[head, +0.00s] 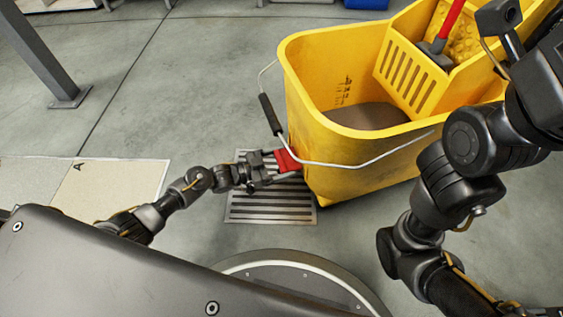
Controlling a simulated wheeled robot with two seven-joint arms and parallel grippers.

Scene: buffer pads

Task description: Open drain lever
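A yellow mop bucket (345,165) stands on the floor right of centre. A red lever (288,160) sits low on its left front corner, above a metal floor drain grate (270,207). My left gripper (272,165) is at the red lever, with its fingertips beside or around it. The fingers are small and dark here, so I cannot tell whether they are shut on it. My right arm is raised at the right side, and its gripper is not clearly seen.
The bucket's wire handle with a black grip (270,114) hangs down close to my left gripper. A yellow wringer (412,75) with a red-handled mop sits in the bucket. A grey post (45,55) stands at the upper left.

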